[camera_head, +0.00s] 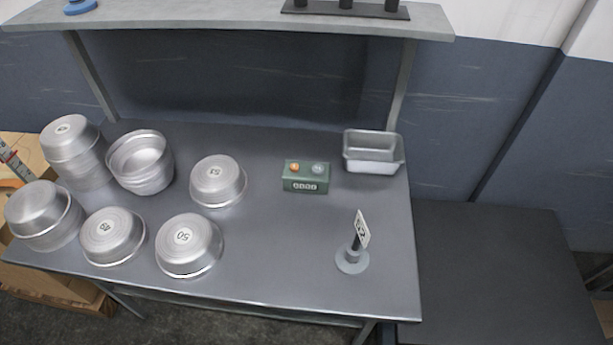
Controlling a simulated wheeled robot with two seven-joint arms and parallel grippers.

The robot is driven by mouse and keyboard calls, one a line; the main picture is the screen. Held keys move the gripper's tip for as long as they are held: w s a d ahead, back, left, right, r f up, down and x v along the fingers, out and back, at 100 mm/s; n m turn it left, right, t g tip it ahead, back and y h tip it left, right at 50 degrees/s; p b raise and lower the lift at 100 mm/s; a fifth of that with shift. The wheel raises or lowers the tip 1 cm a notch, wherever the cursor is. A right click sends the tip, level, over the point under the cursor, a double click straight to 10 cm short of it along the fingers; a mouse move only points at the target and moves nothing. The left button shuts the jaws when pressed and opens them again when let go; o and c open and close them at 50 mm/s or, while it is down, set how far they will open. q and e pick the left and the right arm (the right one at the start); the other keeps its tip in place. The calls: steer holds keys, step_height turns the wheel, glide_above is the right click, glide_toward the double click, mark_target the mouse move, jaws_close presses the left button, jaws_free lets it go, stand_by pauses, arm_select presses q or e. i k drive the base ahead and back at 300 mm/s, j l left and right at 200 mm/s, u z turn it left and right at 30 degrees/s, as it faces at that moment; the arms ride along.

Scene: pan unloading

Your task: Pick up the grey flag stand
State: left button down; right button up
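The grey flag stand (352,260) stands upright on the right front part of the metal table (300,243). It has a round grey base, a short dark post and a small white sign (362,230) with dark marks at its top. Nothing touches it. Neither of my grippers shows in the head view.
A green box with buttons (306,177) stands mid-table. A rectangular metal tin (373,152) is at the back right. A shelf (230,16) overhangs the back. The surface around the stand is clear.

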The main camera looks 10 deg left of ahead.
mark_target(350, 262)
steer(key=k+l, duration=0.15)
steer(key=l, duration=0.25)
steer(key=k+l, duration=0.1)
steer(key=l, duration=0.3)
steer(key=k+l+u, duration=0.1)
steer(key=l, duration=0.3)
steer(key=k+l, duration=0.2)
steer(key=l, duration=0.15)
steer(key=k+l, duration=0.15)
steer(key=l, duration=0.25)
steer(key=k+l, duration=0.15)
steer(key=l, duration=0.25)
steer(key=u, duration=0.05)
